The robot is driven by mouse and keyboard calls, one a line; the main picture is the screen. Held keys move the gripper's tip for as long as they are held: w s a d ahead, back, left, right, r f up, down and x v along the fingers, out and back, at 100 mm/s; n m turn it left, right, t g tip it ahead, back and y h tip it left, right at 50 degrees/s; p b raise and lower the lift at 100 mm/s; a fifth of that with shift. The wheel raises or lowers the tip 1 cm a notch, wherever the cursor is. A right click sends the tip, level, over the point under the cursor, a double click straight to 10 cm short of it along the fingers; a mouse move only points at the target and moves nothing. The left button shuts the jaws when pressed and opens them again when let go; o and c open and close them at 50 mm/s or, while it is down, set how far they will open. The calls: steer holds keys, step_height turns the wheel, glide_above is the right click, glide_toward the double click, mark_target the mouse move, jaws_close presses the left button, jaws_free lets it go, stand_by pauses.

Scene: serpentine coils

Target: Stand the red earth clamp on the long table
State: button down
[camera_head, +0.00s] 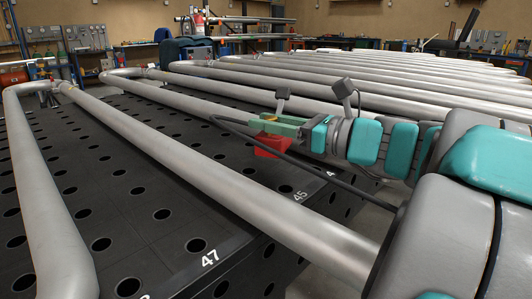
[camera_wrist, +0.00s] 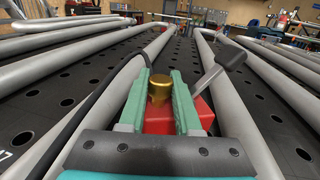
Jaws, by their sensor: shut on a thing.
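The red earth clamp (camera_wrist: 180,116) is between the two green fingers of my gripper (camera_wrist: 158,88) in the wrist view. Its round brass top (camera_wrist: 159,86) sticks up between the fingers. In the head view the red clamp (camera_head: 268,146) shows below my gripper (camera_head: 262,125), which points left. My gripper is shut on the clamp and holds it among the pipes over the long black table (camera_head: 135,205). The head view does not show clearly whether the clamp touches the table.
Long grey serpentine pipes (camera_head: 180,145) lie along the perforated table, on both sides of my gripper. A black cable (camera_head: 300,163) runs past the gripper. Bare tabletop shows between the pipes. Workbenches with tools (camera_head: 88,45) stand at the back wall.

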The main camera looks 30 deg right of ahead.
mark_target(283, 153)
steer(key=shift+f, duration=2.75)
steer(key=c, duration=0.6)
jaws_free()
steer(key=shift+v, duration=3.8)
